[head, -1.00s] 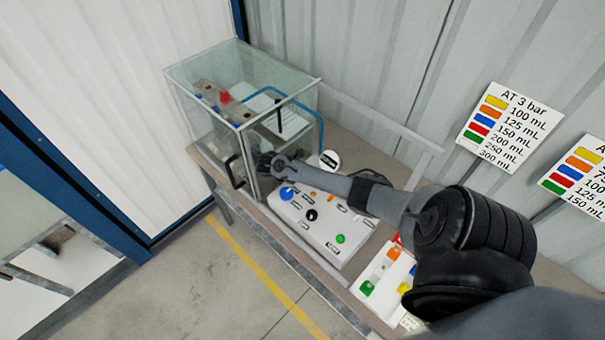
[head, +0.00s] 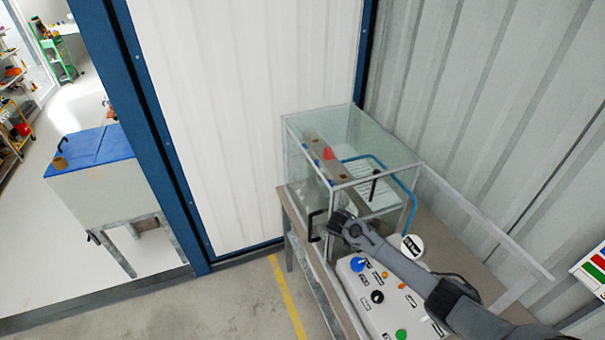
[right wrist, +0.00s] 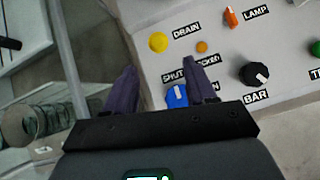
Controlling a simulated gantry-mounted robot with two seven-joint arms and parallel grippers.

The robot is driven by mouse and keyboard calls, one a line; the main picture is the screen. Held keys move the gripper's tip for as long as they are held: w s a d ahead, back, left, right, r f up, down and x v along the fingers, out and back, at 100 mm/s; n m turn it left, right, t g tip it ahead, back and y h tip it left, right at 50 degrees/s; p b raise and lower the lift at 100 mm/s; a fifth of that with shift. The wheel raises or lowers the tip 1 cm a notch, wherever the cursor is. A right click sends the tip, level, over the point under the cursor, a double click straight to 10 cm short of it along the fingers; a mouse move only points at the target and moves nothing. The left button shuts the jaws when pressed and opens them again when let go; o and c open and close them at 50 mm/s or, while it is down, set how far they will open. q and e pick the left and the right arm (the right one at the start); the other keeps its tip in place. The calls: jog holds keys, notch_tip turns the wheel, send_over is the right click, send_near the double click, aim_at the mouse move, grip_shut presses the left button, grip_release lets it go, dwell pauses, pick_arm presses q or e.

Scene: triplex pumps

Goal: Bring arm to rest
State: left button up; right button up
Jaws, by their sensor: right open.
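My right arm (head: 410,270) reaches in from the lower right in the head view. The white control panel (head: 382,318) lies just below and to the right of the gripper in the head view. Its blue knob (right wrist: 177,97) shows beside the right finger in the wrist view. My left gripper is not in view.
The panel has a yellow knob (right wrist: 158,41), a black BAR knob (right wrist: 254,74) and an orange LAMP switch (right wrist: 231,17). A gauge (head: 412,246) stands behind the arm. A blue-topped cabinet (head: 95,150) is at the left. The floor before the bench is clear.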

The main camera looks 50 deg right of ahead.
jog(key=s+a+f+m+t+y+p, duration=0.1)
jog(key=s+a+t, duration=0.1)
jog(key=a, duration=0.9)
jog(key=s+a+f+m+t+y+p, duration=0.1)
jog(key=s+a+t+y, duration=0.1)
jog(key=a, duration=0.9)
jog(key=s+a+r+m+t+y, duration=0.1)
jog(key=s+a+r+m+y, duration=0.1)
jog(key=s+a+r, duration=0.3)
jog(key=s+a+r+m+t+y+p, duration=0.1)
jog(key=s+a+r+m, duration=0.3)
jog(key=a+r, duration=0.5)
jog(key=a+t+y, duration=0.1)
jog(key=a, duration=0.2)
jog(key=shift+s+a+m+t, duration=0.3)
jog(key=shift+s, duration=0.05)
dwell(0.7)
